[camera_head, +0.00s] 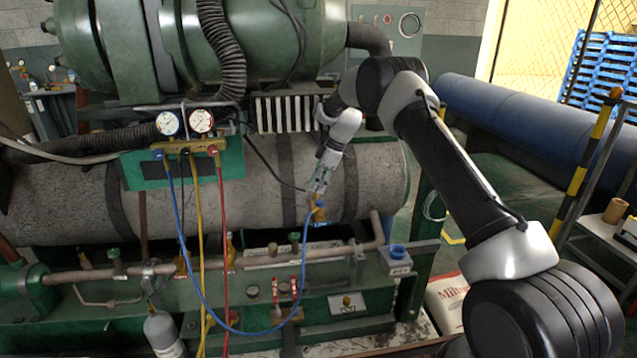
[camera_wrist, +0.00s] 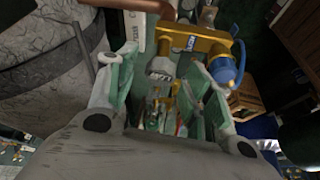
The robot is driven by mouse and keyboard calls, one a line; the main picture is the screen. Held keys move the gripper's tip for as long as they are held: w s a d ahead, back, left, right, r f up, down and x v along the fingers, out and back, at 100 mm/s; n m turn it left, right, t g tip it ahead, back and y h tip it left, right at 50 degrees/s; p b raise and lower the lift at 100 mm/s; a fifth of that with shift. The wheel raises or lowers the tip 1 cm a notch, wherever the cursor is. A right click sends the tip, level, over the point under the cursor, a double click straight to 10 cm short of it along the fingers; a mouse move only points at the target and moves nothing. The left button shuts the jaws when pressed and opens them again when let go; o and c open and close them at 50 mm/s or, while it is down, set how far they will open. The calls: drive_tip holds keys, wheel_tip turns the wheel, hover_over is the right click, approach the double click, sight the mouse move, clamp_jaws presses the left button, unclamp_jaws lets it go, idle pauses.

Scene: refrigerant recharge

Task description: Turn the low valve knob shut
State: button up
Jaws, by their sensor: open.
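My gripper (camera_head: 319,186) is open in front of the cracked grey cylinder, just above a small brass fitting with a blue part (camera_head: 319,212). In the wrist view, my open fingers (camera_wrist: 164,70) frame a pale grey round end (camera_wrist: 161,68) on a brass valve body (camera_wrist: 208,40); contact is unclear. A blue coupler or knob (camera_wrist: 226,71) sits beside the right finger. The gauge manifold (camera_head: 186,147) is to the left, with a blue knob (camera_head: 157,153) and a red knob (camera_head: 213,150). I cannot tell for sure which part is the low valve knob.
Blue (camera_head: 183,240), yellow (camera_head: 199,220) and red hoses (camera_head: 221,220) hang from the manifold. Piping (camera_head: 310,254) and a blue-capped box (camera_head: 397,260) lie below my gripper. A grey bottle (camera_head: 163,332) stands lower left. A striped post (camera_head: 590,150) is at right.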

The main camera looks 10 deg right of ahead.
drive_tip(key=c, duration=1)
drive_tip(key=shift+m, duration=0.3)
drive_tip(key=m, duration=0.1)
drive_tip(key=m+t, duration=0.1)
drive_tip(key=m, duration=0.1)
drive_tip(key=shift+s+m+t+h, duration=0.2)
drive_tip(key=shift+m+t+h, duration=0.1)
drive_tip(key=m+t+h, duration=0.1)
drive_tip(key=m, duration=0.2)
drive_tip(key=shift+s+a+m, duration=0.1)
drive_tip(key=shift+a+m, duration=0.05)
drive_tip(key=shift+m, duration=0.15)
drive_tip(key=m, duration=0.2)
drive_tip(key=m+h, duration=0.1)
drive_tip(key=m, duration=0.1)
drive_tip(key=shift+s+a+t+h, duration=0.1)
drive_tip(key=shift+a+t+h, duration=0.05)
drive_tip(key=shift+t+h, duration=0.2)
drive_tip(key=shift+m+h, duration=0.65)
drive_tip(key=shift+m, duration=1.35)
drive_tip(key=shift+a, duration=0.1)
